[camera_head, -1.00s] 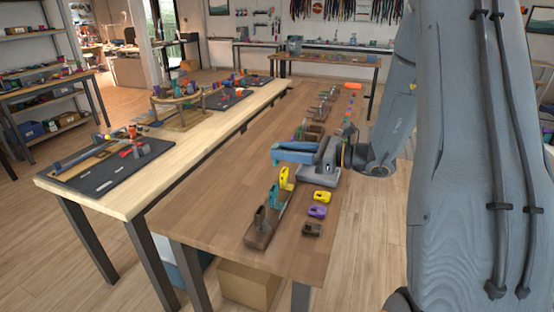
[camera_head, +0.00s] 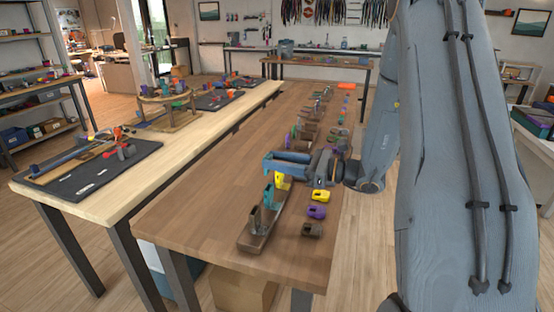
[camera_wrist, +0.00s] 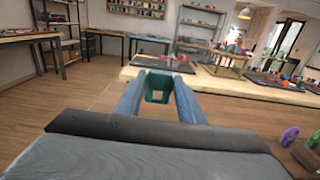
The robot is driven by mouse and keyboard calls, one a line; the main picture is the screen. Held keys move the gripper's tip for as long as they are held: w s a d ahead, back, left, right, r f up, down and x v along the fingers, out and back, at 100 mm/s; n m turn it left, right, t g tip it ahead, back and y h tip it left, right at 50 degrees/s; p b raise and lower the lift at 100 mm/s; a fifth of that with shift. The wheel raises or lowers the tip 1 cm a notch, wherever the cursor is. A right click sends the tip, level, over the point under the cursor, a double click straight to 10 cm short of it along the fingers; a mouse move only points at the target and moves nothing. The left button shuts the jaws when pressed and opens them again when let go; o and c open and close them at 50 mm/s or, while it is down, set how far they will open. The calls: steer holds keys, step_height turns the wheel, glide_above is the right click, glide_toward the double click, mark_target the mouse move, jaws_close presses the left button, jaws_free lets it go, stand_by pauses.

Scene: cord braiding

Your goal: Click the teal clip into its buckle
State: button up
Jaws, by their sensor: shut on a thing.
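A teal clip (camera_wrist: 158,88) with a square opening sits between the fingertips of my gripper (camera_wrist: 157,84), which is shut on it. In the head view my gripper (camera_head: 287,163) is over the brown table, just behind the upright yellow piece (camera_head: 283,182); the clip cannot be made out there. An upright teal piece (camera_head: 269,197), which looks like the teal buckle, stands on a wooden base (camera_head: 256,240) between a dark upright piece and the yellow one. The held clip is apart from it.
Loose yellow (camera_head: 321,197), purple (camera_head: 317,212) and brown (camera_head: 312,229) pieces lie right of the wooden base. More small pieces line the table behind my gripper. The brown table (camera_head: 205,206) is clear to the left. A pale table (camera_head: 110,203) with black mats stands beyond.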

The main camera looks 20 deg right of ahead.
steer(key=shift+f+b, duration=1.3)
steer(key=shift+f, duration=1)
steer(key=o, duration=0.4)
steer(key=c, duration=0.5)
steer(key=shift+d+f+b, duration=0.1)
steer(key=shift+f+b, duration=0.55)
steer(key=shift+f, duration=0.75)
steer(key=o, duration=1.5)
